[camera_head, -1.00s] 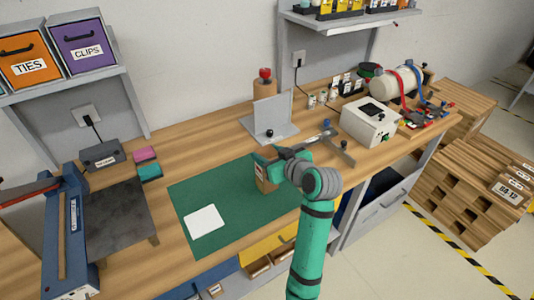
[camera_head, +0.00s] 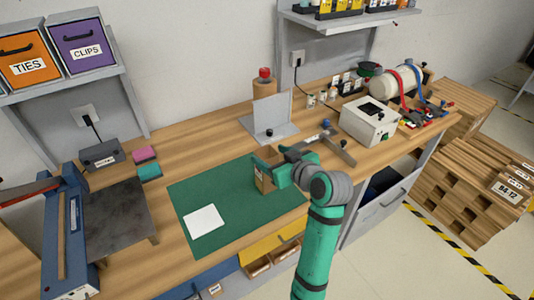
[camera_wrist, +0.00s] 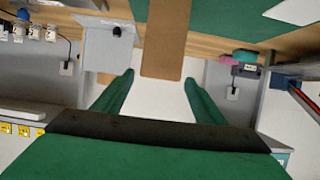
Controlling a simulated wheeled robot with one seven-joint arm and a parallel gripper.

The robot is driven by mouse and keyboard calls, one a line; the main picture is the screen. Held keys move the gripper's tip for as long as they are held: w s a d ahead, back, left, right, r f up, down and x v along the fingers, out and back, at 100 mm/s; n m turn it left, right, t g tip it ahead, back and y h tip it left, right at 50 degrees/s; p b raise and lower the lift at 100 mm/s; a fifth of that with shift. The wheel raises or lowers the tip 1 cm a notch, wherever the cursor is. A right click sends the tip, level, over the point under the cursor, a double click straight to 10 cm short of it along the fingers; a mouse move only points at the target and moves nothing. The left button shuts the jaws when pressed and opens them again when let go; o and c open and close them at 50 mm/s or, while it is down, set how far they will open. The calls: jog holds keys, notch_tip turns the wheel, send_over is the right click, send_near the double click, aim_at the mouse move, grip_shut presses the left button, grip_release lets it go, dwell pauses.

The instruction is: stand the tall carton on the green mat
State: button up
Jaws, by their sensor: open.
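The tall brown carton (camera_head: 261,181) stands upright on the right part of the green mat (camera_head: 225,177), partly hidden by my gripper. In the wrist view the carton (camera_wrist: 163,38) is a plain brown face running up out of the frame, with green mat (camera_wrist: 208,18) beside it. My gripper (camera_head: 272,160) is at the carton's upper part, coming from the right. In the wrist view its two fingers are spread wide, with a clear gap between each finger and the carton's end. Whether the tips still reach past the carton's near face is hard to tell.
A white sheet (camera_head: 204,221) lies on the mat's left part. A grey angle plate (camera_head: 271,120) stands behind the mat, and a flat metal tool (camera_head: 335,147) lies to the right. A white box device (camera_head: 369,122) is farther right. The mat's middle is clear.

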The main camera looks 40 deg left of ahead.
jog(key=v, duration=0.9)
jog(key=d+f+m+t+h, duration=0.1)
jog(key=d+f+m+t, duration=0.2)
jog(key=f, duration=0.4)
jog(key=d+f+m+t+h, duration=0.1)
jog(key=d+f+m+t, duration=0.2)
jog(key=f, duration=0.4)
jog(key=s+d+f+m+t+h, duration=0.2)
jog(key=s+d+f+m+h, duration=0.45)
jog(key=s+d+f, duration=0.6)
jog(key=s+d+r+t+h, duration=0.1)
jog(key=s+d, duration=0.3)
jog(key=s, duration=0.6)
jog(key=s+d+r+m+t+h, duration=0.1)
jog(key=s+d+r+h, duration=0.2)
jog(key=s, duration=0.8)
jog(key=shift+d, duration=0.55)
jog(key=shift+s, duration=0.15)
